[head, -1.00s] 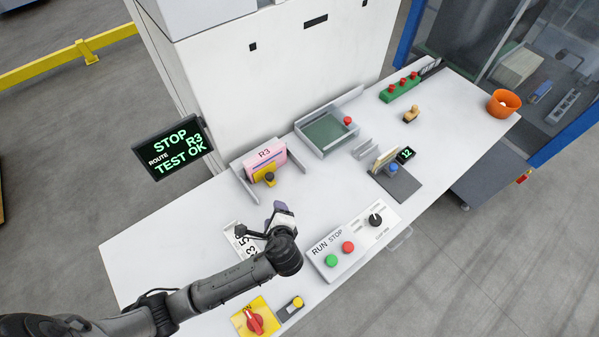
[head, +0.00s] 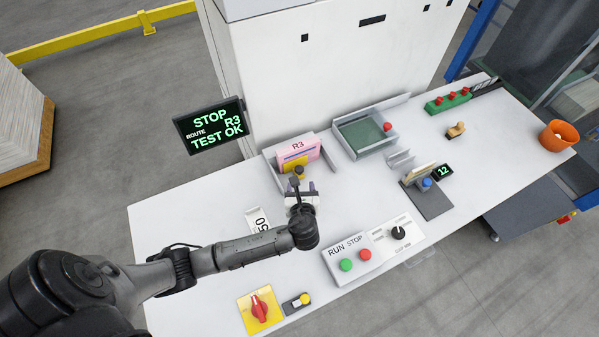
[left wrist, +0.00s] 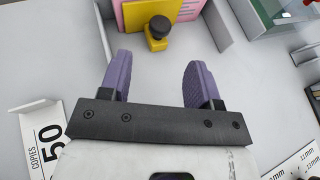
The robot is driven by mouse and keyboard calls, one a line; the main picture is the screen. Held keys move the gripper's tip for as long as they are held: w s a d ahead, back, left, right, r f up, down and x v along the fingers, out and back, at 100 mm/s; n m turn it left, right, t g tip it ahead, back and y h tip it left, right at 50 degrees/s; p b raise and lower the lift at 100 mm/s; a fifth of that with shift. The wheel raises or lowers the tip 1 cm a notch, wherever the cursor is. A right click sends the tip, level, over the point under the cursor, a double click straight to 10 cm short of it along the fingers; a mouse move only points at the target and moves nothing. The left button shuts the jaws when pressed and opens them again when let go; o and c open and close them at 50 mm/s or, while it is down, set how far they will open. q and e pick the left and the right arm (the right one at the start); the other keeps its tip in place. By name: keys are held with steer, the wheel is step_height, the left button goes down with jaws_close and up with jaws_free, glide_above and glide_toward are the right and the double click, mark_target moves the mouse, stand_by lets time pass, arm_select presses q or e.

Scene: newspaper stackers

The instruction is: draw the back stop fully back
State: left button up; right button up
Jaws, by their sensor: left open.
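A yellow block with a black knob (head: 299,170) stands in front of a pink stack marked R3 (head: 312,151) in a grey metal holder (head: 276,172). I take this yellow piece to be the back stop. In the left wrist view the black knob (left wrist: 160,26) stands on the yellow foot, just beyond my fingertips. My left gripper (head: 301,188) is open, its two purple fingers apart. In the left wrist view the gripper (left wrist: 158,68) has only bare bench between its fingers, and the knob lies ahead of the gap, untouched. My right gripper is out of view.
A COPIES 50 card (head: 258,220) lies left of my left gripper. A run/stop panel (head: 345,268) and a red rotary switch (head: 260,307) are near the front edge. A green-floored tray (head: 365,133) stands right of the holder. The sign (head: 211,127) reads STOP, R3, TEST OK.

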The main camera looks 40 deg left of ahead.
mark_target(299, 171)
arm_select(q)
steer(key=b+x, duration=0.1)
steer(key=x, duration=0.7)
steer(key=shift+w+a+f, duration=0.15)
steer(key=shift+w, duration=0.05)
jaws_close()
stand_by(0.4)
